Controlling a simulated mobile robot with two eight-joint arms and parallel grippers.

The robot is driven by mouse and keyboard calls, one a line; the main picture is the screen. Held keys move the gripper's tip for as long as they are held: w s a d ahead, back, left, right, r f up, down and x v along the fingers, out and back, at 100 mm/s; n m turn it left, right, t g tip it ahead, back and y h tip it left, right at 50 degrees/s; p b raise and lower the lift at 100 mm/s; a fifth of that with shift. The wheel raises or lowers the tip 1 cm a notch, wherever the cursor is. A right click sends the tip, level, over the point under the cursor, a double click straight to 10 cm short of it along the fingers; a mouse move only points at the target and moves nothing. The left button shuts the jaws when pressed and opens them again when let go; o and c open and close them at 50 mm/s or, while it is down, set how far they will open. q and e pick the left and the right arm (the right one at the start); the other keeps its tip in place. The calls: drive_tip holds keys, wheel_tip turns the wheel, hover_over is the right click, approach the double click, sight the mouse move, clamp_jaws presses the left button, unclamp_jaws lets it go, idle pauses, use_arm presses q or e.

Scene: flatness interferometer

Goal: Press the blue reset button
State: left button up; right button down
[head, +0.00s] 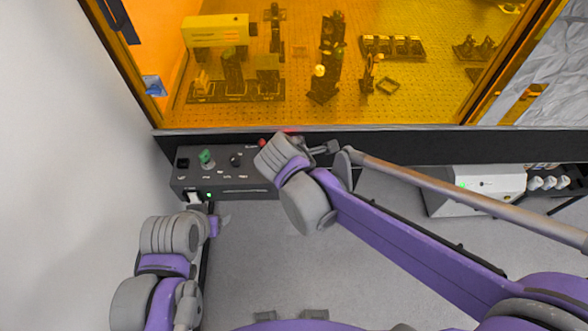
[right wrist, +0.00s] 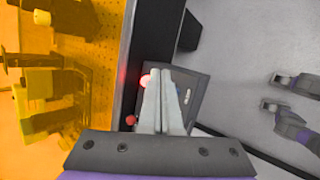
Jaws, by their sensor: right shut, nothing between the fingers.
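The dark control box (head: 224,184) sits below the orange window, with a green knob (head: 206,157), a black knob (head: 236,160) and a red part (head: 262,142) on its face. No blue button can be made out clearly; my right wrist covers the box's right end in the head view. In the right wrist view my right gripper (right wrist: 162,72) is shut and empty, its fingers over the box (right wrist: 189,82), beside a glowing red light (right wrist: 146,80). Whether the tips touch the box I cannot tell. My left gripper (head: 222,221) is just below the box's lower edge, its jaw opening unclear.
Behind the orange window (head: 300,105) stands an optical table with several mounted parts. A white unit (head: 482,184) with a green light stands at the right. A white switch (head: 193,197) sits at the box's lower left, near my left gripper.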

use_arm(q)
drive_tip(key=shift+d+r+p, duration=0.25)
drive_tip(key=shift+r+p, duration=0.05)
drive_tip(key=shift+r, duration=0.4)
use_arm(e)
drive_tip(key=a+n, duration=0.1)
drive_tip(key=w+a+r+n+t, duration=0.1)
drive_tip(key=a, duration=0.1)
drive_tip(key=w+a+n, duration=0.1)
drive_tip(key=a, duration=0.1)
drive_tip(key=shift+w+r+n+h, duration=0.2)
drive_tip(key=shift+n+h, duration=0.1)
drive_tip(key=shift+n, duration=0.1)
drive_tip(key=shift+s+d+f, duration=0.1)
wheel_tip(320, 180, down, 8)
drive_tip(key=b, duration=0.4)
drive_tip(key=shift+s+r, duration=0.1)
drive_tip(key=shift+r, duration=0.1)
drive_tip(key=shift+f+b, duration=0.35)
drive_tip(key=shift+f, duration=0.2)
use_arm(q)
drive_tip(key=s+f, duration=0.3)
drive_tip(key=f, duration=0.3)
drive_tip(key=shift+f+g, duration=0.3)
drive_tip(key=shift+f, duration=0.1)
drive_tip(key=shift+s+f, duration=0.1)
